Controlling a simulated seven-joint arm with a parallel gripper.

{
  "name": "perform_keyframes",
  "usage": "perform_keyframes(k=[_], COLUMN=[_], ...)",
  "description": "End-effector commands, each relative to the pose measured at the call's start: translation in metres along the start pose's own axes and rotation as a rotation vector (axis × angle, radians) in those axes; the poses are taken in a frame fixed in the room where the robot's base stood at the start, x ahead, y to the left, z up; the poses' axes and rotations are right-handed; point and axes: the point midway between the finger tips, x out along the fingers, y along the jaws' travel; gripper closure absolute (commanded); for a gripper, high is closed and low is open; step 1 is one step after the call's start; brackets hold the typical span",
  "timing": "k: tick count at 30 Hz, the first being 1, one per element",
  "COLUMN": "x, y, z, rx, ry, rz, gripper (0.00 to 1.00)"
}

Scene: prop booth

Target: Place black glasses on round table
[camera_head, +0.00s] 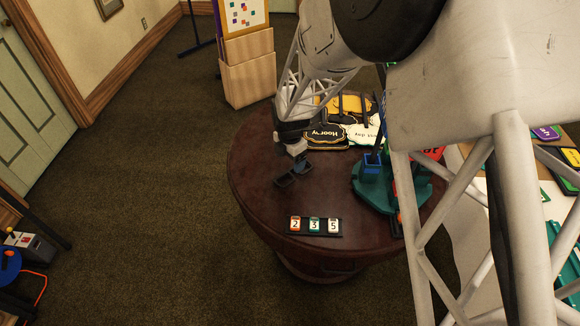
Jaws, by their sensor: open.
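The round table (255,165) is dark reddish brown wood and fills the middle of the view. A small dark shape with two squarish, lens-like parts, which looks like the black glasses (286,180), is at the table's left half. My gripper (296,150) is just behind and above this shape, reaching down from the top of the view. It is open; its fingertips are small and hard to make out. I cannot tell whether it touches the glasses.
A black holder with tiles 2, 3, 5 (315,226) lies near the table's front. A teal stand with blue cups (375,185) is right of centre. Party signs (326,136) lie behind my gripper. A wooden display (248,75) stands on the floor beyond. The table's front left is clear.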

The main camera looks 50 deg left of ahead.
Motion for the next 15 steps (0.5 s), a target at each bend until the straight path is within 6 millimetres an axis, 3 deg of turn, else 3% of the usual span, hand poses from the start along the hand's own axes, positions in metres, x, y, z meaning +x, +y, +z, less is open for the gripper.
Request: perform_keyframes(k=[6, 15], x=[-0.030, -0.046], y=[0.000, 0.000], z=[0.000, 0.000], rx=[0.000, 0.000], ry=[-0.001, 0.000], rz=[0.001, 0.000], gripper=[0.18, 0.18])
